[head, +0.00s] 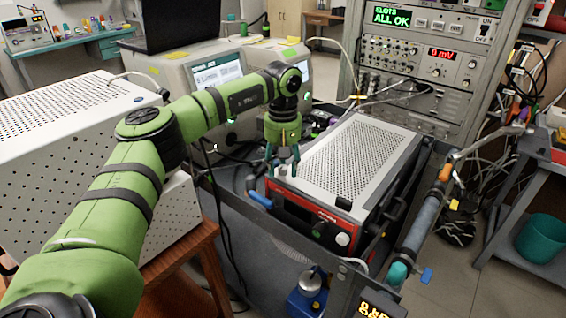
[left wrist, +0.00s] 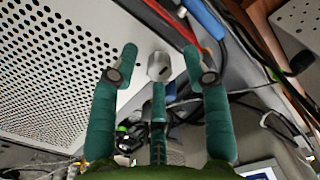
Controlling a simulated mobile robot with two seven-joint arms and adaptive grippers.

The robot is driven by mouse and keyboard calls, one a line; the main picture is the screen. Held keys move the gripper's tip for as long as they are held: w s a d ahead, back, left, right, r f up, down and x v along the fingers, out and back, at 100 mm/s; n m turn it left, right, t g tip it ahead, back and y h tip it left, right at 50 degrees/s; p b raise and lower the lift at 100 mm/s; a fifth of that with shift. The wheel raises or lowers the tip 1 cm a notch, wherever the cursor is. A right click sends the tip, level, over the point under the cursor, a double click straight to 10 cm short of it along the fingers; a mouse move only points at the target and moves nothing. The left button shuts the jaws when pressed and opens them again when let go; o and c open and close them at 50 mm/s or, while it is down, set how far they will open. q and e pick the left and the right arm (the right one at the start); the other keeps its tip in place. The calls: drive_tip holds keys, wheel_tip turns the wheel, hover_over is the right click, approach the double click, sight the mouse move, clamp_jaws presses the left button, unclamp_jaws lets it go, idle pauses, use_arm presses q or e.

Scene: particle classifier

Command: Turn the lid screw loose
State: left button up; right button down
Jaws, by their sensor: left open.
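The lid screw (left wrist: 159,67) is a small light-grey knob at the edge of a white perforated lid (left wrist: 60,75) in the left wrist view. My left gripper (head: 283,160) points down over the lid's near left corner. In the left wrist view its green fingers (left wrist: 159,52) are open, spread on both sides of the screw, with a third finger below it. I see no finger closed on the screw. My right gripper is not in view.
The box sits in a dark-framed cart (head: 300,250) with a blue bottle (head: 307,295) below. A pipe (head: 422,215) runs along the right. A white perforated cabinet (head: 70,130) stands left, an instrument rack (head: 425,75) behind. Cables hang near the gripper.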

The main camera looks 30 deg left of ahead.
use_arm(q)
clamp_jaws()
drive_tip(key=n+p, duration=0.1)
drive_tip(key=n, duration=0.2)
drive_tip(key=shift+r+p, duration=0.1)
drive_tip(key=shift+p, duration=0.3)
drive_tip(key=n+p, duration=0.1)
drive_tip(key=n, duration=0.2)
drive_tip(key=shift+n, duration=0.4)
drive_tip(key=n+p, duration=0.1)
drive_tip(key=n, duration=0.2)
drive_tip(key=shift+n, duration=0.3)
drive_tip(key=n+p, duration=0.1)
drive_tip(key=n, duration=0.2)
drive_tip(key=shift+n, duration=0.3)
drive_tip(key=n+p, duration=0.1)
drive_tip(key=n, duration=0.3)
drive_tip(key=shift+n, duration=0.3)
drive_tip(key=n+p, duration=0.1)
drive_tip(key=n, duration=0.3)
drive_tip(key=shift+n, duration=0.3)
drive_tip(key=n+p, duration=0.1)
drive_tip(key=n, duration=0.3)
drive_tip(key=shift+n+p, duration=0.6)
drive_tip(key=shift+n, duration=1.8)
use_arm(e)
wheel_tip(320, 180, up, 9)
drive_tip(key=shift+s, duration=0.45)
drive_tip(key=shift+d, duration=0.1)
